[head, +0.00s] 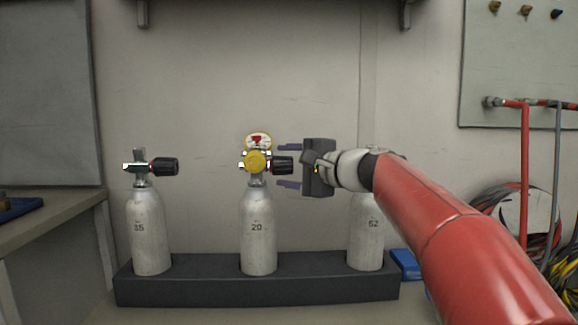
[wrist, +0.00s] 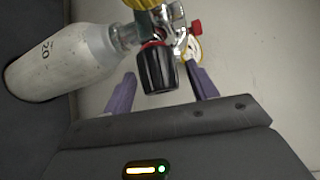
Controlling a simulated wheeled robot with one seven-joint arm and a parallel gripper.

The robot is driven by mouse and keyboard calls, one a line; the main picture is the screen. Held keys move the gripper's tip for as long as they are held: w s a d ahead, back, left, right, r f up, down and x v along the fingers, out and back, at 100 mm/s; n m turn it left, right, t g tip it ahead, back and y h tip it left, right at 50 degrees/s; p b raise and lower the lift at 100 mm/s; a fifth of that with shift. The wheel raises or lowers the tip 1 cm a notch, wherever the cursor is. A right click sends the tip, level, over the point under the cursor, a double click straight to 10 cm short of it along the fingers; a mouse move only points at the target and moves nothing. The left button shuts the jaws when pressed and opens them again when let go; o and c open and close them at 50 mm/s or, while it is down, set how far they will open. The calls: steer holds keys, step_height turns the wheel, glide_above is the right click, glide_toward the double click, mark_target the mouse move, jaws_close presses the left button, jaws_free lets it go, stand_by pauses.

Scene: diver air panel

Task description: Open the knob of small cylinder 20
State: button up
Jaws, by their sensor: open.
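Small cylinder 20 (head: 258,232) stands upright in the middle of the dark rack, and it also shows in the wrist view (wrist: 60,62). Its black knob (head: 282,166) points right from the valve, and a yellow fitting with a gauge (head: 258,141) is mounted there. My gripper (head: 289,166) is open, coming from the right, with one purple finger above the knob's level and one below. In the wrist view the knob (wrist: 157,70) sits between the two fingers (wrist: 160,92), with gaps visible on both sides. I cannot tell whether anything touches.
Cylinder 35 (head: 148,232) stands left and cylinder 52 (head: 365,235) right, partly behind my arm, in the rack (head: 200,285). A blue item (head: 405,264) lies right of the rack. Coiled hoses (head: 505,215) hang at far right. A shelf bracket (head: 142,14) is above.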

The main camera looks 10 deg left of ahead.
steer(key=shift+c, duration=0.4)
steer(key=c, duration=0.9)
steer(key=shift+f, duration=0.1)
steer(key=shift+b, duration=0.6)
